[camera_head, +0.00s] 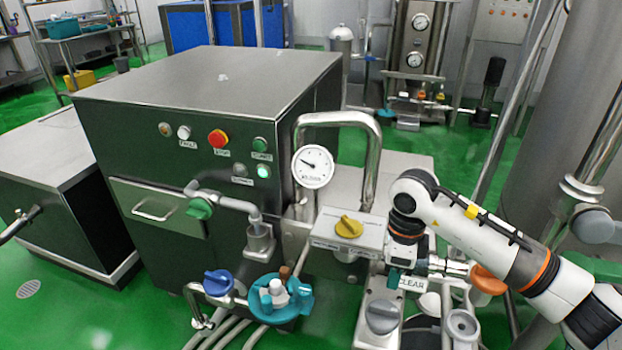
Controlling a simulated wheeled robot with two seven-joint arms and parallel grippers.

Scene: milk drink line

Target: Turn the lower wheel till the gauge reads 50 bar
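The round white gauge (313,166) stands beside the steel machine, its dark needle pointing left and slightly up; its numbers are too small to read. A teal wheel (303,297) with a pale hub sits low in front of the machine and looks like the lower wheel, though I cannot be sure. My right arm comes in from the right. Its gripper (401,268) points down near the "CLEAR" label, well to the right of the teal wheel and apart from it. Its fingers are small and partly hidden, so their opening is unclear. My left gripper is not in view.
A blue knob (218,282) is just left of the teal wheel. A yellow knob (349,226) and a grey knob (382,316) lie near my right gripper. A green valve handle (200,208) and a red button (218,138) are on the machine's front. Pipes and hoses crowd the low area.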

